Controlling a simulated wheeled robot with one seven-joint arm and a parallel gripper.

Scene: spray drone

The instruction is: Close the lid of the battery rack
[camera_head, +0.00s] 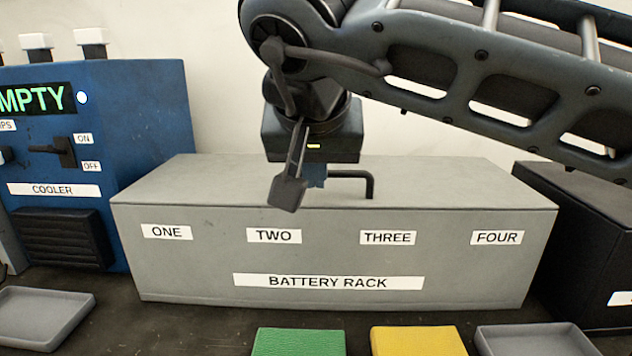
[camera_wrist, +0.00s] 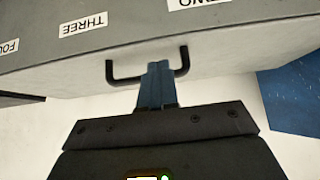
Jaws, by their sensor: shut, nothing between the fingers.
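The battery rack (camera_head: 350,247) is a long grey box with labels ONE to FOUR on its front. Its lid (camera_head: 440,182) lies flat on top, with a thin seam along the front edge and no visible gap. A dark bar handle (camera_head: 369,184) stands on the lid and also shows in the wrist view (camera_wrist: 184,62). My gripper (camera_head: 316,177) is over the lid at the handle, its blue fingers (camera_wrist: 157,82) shut together and empty. In the wrist view the fingers cover the middle of the handle. I cannot tell whether they touch it.
A blue cooler unit (camera_head: 150,125) with switches stands close on the left, and a black box (camera_head: 590,235) on the right. In front lie a green pad (camera_head: 298,342), a yellow pad (camera_head: 418,341) and grey trays (camera_head: 45,315) (camera_head: 535,340). A pale wall is behind.

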